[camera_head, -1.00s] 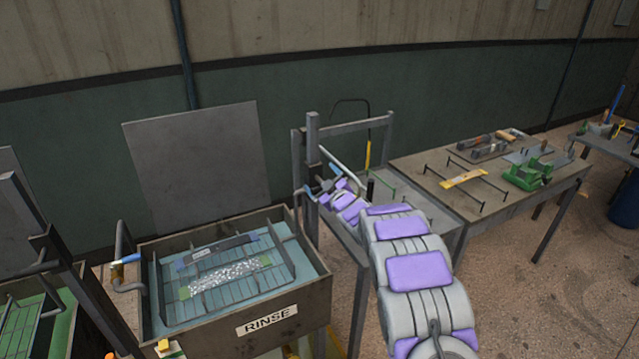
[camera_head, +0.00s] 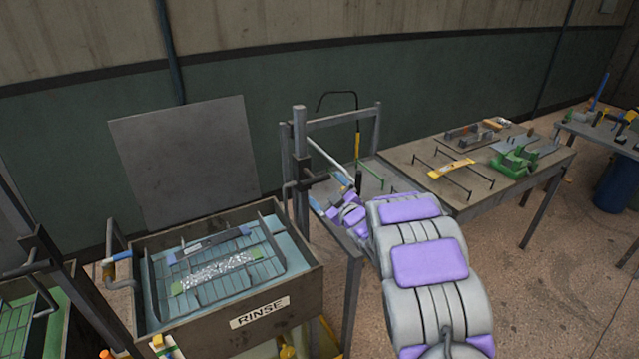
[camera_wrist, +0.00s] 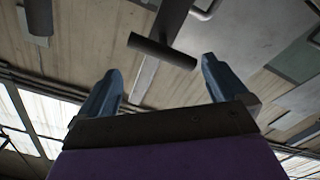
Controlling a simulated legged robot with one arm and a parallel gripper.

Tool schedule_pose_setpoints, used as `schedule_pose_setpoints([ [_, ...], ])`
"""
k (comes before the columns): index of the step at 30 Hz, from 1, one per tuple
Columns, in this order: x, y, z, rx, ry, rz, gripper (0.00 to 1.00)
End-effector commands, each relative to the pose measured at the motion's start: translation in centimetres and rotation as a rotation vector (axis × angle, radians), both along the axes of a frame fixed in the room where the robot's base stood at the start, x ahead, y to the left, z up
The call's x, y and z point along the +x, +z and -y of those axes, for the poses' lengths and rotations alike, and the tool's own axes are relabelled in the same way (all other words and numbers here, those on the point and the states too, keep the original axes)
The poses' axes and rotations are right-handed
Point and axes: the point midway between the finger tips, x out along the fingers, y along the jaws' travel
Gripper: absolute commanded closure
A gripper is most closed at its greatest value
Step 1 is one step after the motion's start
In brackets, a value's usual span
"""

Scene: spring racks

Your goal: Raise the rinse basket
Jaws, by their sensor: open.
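The rinse basket (camera_head: 262,222), a wire rack with upright bars, sits low in the bluish liquid of the tank (camera_head: 222,318) labelled RINSE. A dark leaf spring (camera_head: 212,243) and a speckled strip with green ends (camera_head: 217,270) lie on it. A crank with a blue grip (camera_head: 122,256) is at the tank's left side. A dark crossbar handle (camera_head: 312,181) sticks out from the upright post right of the tank. My gripper (camera_head: 331,194) is open and empty just below and right of this handle. In the wrist view, the handle (camera_wrist: 162,51) lies beyond my parted blue fingertips (camera_wrist: 161,67).
A grey panel (camera_head: 185,165) stands behind the tank. A table (camera_head: 510,195) with a yellow strip on bars and a green vise is at the right. Another post and a green-lined tank (camera_head: 22,318) are at the left. Open floor (camera_head: 560,300) shows at the lower right.

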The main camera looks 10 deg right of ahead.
Motion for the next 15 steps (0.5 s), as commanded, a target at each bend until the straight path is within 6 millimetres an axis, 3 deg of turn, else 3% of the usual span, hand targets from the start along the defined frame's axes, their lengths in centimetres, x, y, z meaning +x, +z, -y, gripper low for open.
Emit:
schedule_pose_setpoints([
  [7, -4.0, -0.1, 1.5, 0.001, -0.003, -0.006, 0.00],
  [15, -6.0, -0.2, 2.1, 0.002, -0.002, -0.003, 0.00],
])
